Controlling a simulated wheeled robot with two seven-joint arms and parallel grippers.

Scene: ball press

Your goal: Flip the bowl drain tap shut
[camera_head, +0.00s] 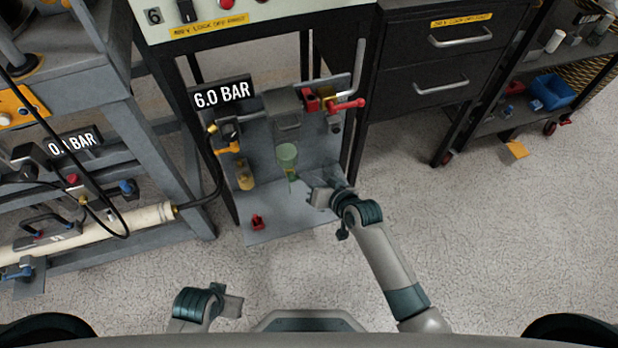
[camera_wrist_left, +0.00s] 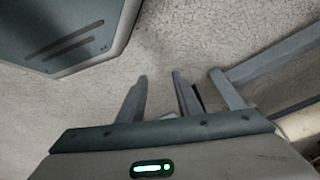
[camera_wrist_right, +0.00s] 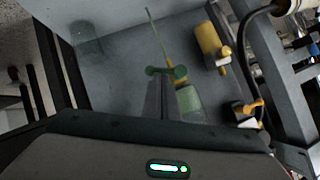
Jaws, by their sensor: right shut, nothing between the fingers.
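The clear green bowl (camera_head: 287,155) hangs on the grey panel; it also shows in the right wrist view (camera_wrist_right: 190,102). A dark green two-knobbed handle (camera_wrist_right: 152,71), seemingly the drain tap, sits at its yellow-collared end. A thin pale green line (camera_wrist_right: 154,33) runs on from there; I cannot tell whether it is tube or liquid. My right gripper (camera_head: 313,195) is shut and empty just right of and below the bowl. Its fingertips (camera_wrist_right: 160,82) overlap the handle in the right wrist view; touching cannot be told. My left gripper (camera_wrist_left: 160,78) is open and empty over the floor.
An amber bowl (camera_head: 245,175) hangs left of the green one. A red lever (camera_head: 347,105) sits upper right on the panel, and a small red piece (camera_head: 257,222) lies low left. A "6.0 BAR" sign (camera_head: 222,95) stands above. Black drawers (camera_head: 440,85) stand to the right.

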